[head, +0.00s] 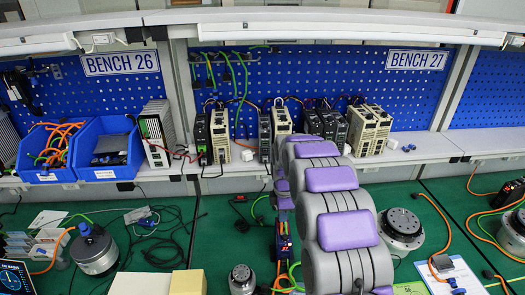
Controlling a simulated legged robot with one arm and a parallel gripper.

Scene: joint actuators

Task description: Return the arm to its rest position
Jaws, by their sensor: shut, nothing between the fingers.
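My arm (343,230) rises from the bottom edge right of centre, with rounded grey links and purple pads. Its links run away from me toward the benches, and the farther ones overlap behind the nearer ones. A narrower purple and grey part of the arm (283,195) shows at the left of the stack, low over the green mat. I cannot make out my gripper's fingers, as the arm's own links cover that area. No object is seen held by the arm.
The green bench mat (215,235) holds a round actuator (400,230) right of the arm, a small one (242,280) to its left and a larger one (95,250) far left. Drive modules (370,130) and blue bins (105,148) stand on the shelf behind. Loose cables lie about.

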